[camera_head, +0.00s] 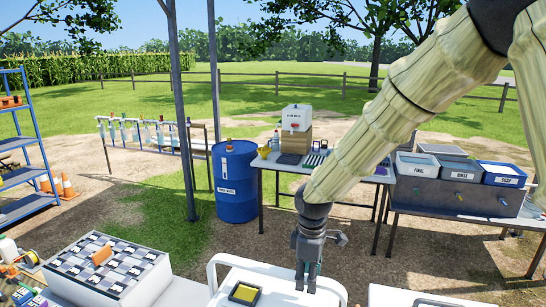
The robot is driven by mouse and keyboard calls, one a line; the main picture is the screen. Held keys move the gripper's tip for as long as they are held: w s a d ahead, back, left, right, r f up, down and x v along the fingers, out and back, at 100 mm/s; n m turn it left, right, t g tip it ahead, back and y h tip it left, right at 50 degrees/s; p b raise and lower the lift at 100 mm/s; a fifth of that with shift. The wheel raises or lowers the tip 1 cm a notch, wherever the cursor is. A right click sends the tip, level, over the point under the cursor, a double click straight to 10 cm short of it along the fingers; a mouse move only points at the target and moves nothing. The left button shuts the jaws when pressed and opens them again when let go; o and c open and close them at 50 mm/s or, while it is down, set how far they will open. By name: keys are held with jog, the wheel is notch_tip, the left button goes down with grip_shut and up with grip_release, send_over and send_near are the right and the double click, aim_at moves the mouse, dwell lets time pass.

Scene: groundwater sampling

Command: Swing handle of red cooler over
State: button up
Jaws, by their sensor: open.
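No red cooler body shows in the head view. Two white lids with white tube handles stand at the bottom edge. The middle lid (275,287) has a white handle (262,266) running along its far side and bending down at both ends. The right lid (385,295) also has a white handle (440,300), cut off by the frame. Their bodies are out of frame, so I cannot tell which is red. My gripper (306,287) points down over the right part of the middle lid, fingers open and empty. I cannot tell whether it touches the handle or lid.
A small black tray with a yellow inside (244,293) lies on the middle lid. A checkered-top box (108,268) stands at left. Behind are a blue barrel (235,183), a sampling table (262,163) and labelled wash basins (455,170). Bare ground lies between.

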jog(key=shift+w+f, duration=0.2)
jog(key=shift+w, duration=0.15)
jog(key=shift+c, duration=0.6)
jog(key=c, duration=0.3)
jog(key=shift+s+r, duration=0.35)
jog(key=shift+s, duration=0.15)
grip_shut()
jog(key=shift+w+f, duration=0.1)
jog(key=shift+w, duration=0.05)
jog(key=shift+s+f, duration=0.2)
jog(key=shift+s, duration=0.05)
jog(key=shift+t+h, duration=0.3)
jog(key=shift+t, duration=0.5)
jog(key=shift+s+a+f+b, duration=0.45)
jog(key=shift+s+b, duration=0.3)
jog(key=shift+s, duration=0.55)
jog(key=shift+s+a+f+b, duration=0.4)
jog(key=shift+s+b, duration=0.35)
jog(key=shift+s, duration=0.5)
jog(key=shift+s+a+f+b, duration=0.3)
jog(key=shift+s+a+b, duration=0.35)
jog(key=shift+s, duration=0.65)
jog(key=shift+s+a+f+t+b, duration=0.1)
jog(key=shift+s+a+t+b, duration=0.15)
jog(key=shift+s, duration=0.4)
jog(key=shift+s+a+f+t+b, duration=0.1)
jog(key=shift+s+b, duration=0.25)
jog(key=shift+s, duration=0.25)
